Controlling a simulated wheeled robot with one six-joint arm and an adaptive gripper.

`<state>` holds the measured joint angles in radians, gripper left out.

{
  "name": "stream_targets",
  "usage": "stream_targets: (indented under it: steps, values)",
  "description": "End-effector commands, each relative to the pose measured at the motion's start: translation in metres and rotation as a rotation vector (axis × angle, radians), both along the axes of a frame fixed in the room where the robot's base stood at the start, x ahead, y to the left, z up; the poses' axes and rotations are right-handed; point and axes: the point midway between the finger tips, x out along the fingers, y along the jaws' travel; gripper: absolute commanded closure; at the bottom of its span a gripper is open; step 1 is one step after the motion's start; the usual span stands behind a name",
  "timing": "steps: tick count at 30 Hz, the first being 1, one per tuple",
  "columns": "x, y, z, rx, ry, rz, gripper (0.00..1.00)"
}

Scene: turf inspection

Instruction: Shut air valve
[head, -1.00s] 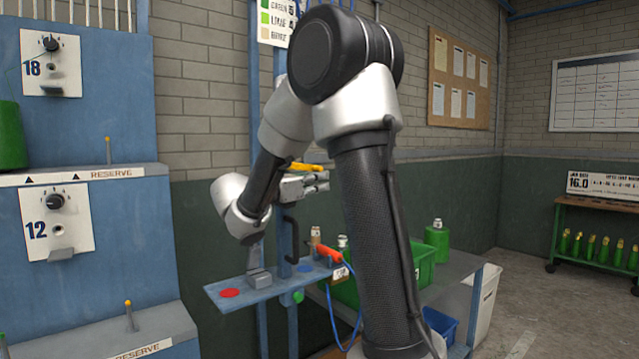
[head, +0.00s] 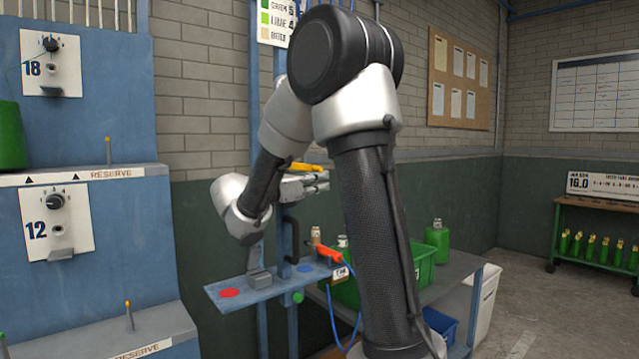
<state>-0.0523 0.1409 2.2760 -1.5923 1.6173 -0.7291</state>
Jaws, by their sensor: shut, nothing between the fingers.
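A yellow lever-like part (head: 306,167), which looks like the air valve's handle, lies nearly level by the blue post in the head view. My gripper (head: 320,182) is shut and empty, just below and to the right of the yellow part. I cannot tell whether they touch. The valve's body and the far end of the yellow part are hidden behind my arm.
A blue shelf (head: 222,294) with a red disc (head: 229,293) stands below my gripper. An orange tool (head: 330,255) with a blue hose lies at its right end. A green crate (head: 418,268) and green bottle (head: 437,240) are on the bench behind my arm.

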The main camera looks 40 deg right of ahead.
Motion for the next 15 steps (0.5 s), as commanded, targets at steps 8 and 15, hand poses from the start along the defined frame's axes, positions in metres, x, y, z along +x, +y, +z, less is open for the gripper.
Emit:
stream_targets:
  steps: [8,15]
  values:
    - [0.001,0.01,-0.001,0.0,0.0,0.003,1.0]
    - [-0.001,0.057,-0.003,0.0,0.0,0.006,1.0]
